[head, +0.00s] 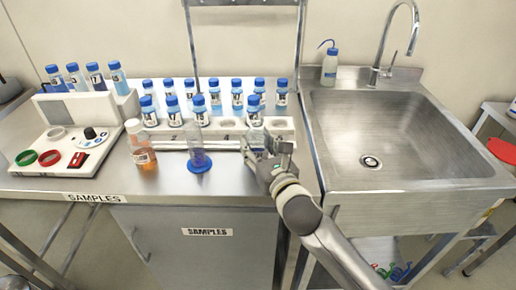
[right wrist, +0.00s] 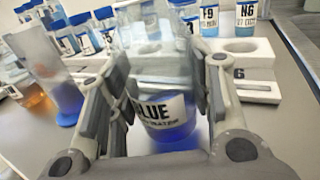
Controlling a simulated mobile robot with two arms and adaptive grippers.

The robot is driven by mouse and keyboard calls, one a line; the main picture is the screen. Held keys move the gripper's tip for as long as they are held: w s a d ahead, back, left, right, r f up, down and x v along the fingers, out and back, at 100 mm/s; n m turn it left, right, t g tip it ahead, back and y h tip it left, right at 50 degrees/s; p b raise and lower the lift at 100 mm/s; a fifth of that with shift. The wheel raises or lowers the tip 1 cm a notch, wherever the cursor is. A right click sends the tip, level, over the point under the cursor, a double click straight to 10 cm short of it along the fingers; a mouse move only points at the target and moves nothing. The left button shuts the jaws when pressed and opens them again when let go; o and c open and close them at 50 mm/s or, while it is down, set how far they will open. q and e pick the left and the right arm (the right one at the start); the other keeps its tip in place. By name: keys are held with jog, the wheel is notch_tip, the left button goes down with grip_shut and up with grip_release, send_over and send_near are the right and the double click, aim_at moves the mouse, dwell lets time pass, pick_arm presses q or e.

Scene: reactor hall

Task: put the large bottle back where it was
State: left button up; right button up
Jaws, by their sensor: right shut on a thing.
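My right gripper (head: 264,145) is above the front right of the steel counter, by the front of the white bottle rack (head: 230,124). In the right wrist view its fingers (right wrist: 164,100) are shut on a large clear bottle (right wrist: 172,133). The bottle has a white label reading BLUE and blue liquid in its lower part. It looks upright. In the head view the gripper mostly hides it. I cannot tell whether its base touches the counter. My left gripper is not in view.
An orange-liquid bottle (head: 142,146) and a clear cylinder with a blue base (head: 199,157) stand left of the gripper. Several blue-capped bottles fill the rack, which has empty holes at front right. A white device (head: 62,135) is at left, a sink (head: 385,135) at right.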

jog(key=shift+f, duration=0.25)
jog(key=shift+f, duration=0.15)
jog(key=o, duration=1.1)
jog(key=v, duration=1.2)
